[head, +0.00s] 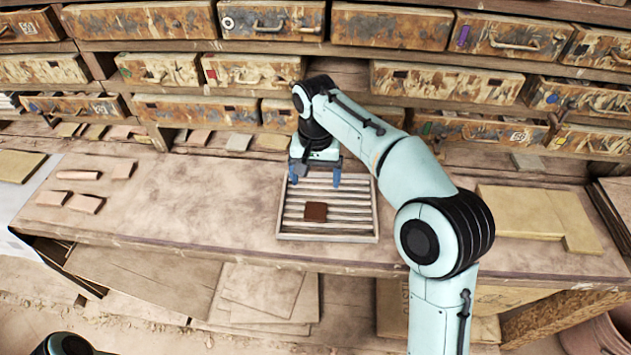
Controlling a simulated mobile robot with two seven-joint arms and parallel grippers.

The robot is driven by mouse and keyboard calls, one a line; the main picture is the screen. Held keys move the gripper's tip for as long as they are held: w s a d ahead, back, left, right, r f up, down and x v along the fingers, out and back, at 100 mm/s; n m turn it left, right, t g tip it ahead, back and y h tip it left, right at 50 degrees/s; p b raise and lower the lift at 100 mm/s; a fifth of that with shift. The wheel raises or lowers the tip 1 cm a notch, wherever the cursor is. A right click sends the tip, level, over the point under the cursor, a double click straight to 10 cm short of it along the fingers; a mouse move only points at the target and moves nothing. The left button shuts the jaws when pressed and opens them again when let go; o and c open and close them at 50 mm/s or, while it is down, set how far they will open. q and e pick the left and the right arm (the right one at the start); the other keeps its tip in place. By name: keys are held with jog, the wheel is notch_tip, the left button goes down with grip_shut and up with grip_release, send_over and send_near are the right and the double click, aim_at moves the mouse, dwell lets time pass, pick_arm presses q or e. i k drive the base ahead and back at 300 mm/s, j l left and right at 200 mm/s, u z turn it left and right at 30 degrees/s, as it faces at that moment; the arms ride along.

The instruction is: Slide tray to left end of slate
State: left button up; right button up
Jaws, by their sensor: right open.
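The tray (330,238) is a shallow rectangular frame with pale slats, lying on the workbench near its front edge, right of the middle of the picture. A small dark brown tile (316,211) lies on its slats. My right gripper (316,182) points down over the back part of the tray, with its two blue fingers spread apart and nothing seen between them. I cannot tell whether the fingertips touch the tray. My left arm shows only as a small piece at the bottom left edge, and its gripper is out of view. I cannot make out a separate slate surface with certainty.
The dusty workbench (210,205) is clear left of the tray. Several pinkish tiles (85,203) lie at its left end. Yellowish boards (520,212) lie at the right. Rows of worn drawers (140,20) stand behind. Flat sheets (262,290) lean below the front edge.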

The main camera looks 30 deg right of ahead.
aim_at(352, 218)
jog(key=k, duration=1)
